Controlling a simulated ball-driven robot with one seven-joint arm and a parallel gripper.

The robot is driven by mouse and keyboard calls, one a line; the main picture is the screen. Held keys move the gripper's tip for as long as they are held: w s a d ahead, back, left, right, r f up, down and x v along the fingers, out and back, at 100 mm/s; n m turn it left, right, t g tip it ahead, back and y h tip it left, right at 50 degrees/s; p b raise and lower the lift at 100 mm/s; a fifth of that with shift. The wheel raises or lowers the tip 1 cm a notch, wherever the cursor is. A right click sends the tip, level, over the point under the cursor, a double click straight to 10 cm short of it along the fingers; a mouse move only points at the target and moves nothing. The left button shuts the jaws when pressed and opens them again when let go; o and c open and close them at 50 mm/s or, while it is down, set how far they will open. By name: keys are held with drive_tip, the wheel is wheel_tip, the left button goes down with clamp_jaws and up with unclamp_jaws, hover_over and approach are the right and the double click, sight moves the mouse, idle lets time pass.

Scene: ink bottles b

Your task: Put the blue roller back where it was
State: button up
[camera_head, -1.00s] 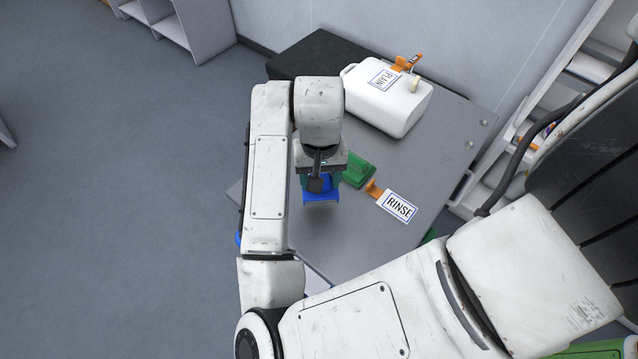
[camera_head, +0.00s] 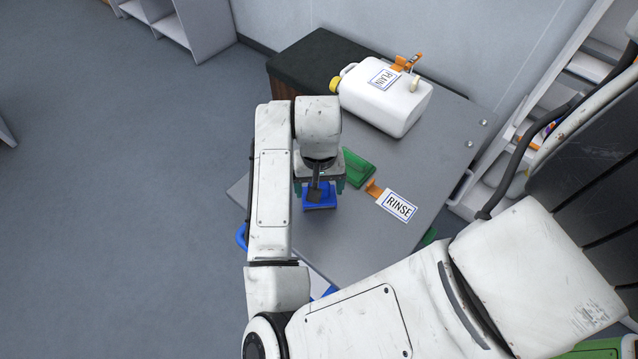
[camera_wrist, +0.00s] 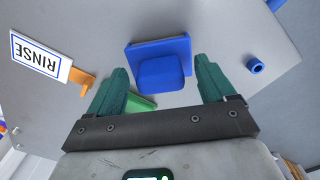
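A blue piece (camera_head: 319,195), a rounded block on a broader plate, is on or just above the grey table, below my gripper. I take it for the blue roller. In the wrist view the blue piece (camera_wrist: 160,70) lies between the lines of my two green fingers, with a gap on each side. My gripper (camera_wrist: 160,80) is open and holds nothing; in the head view my gripper (camera_head: 319,188) is right over the piece. A short blue tube (camera_wrist: 257,67) stands apart, to the right in the wrist view; my arm hides that spot in the head view.
The grey table (camera_head: 400,170) carries a green block (camera_head: 357,169), an orange holder with a RINSE card (camera_head: 399,206) and a white PLAIN jug (camera_head: 388,100) with a yellow cap. A blue handle-like part (camera_head: 241,237) shows at the table's left edge. Bare table lies in front.

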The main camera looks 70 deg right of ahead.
drive_tip(key=shift+r, duration=0.1)
wheel_tip(320, 180, up, 12)
drive_tip(key=p, duration=0.1)
idle(0.5)
idle(0.6)
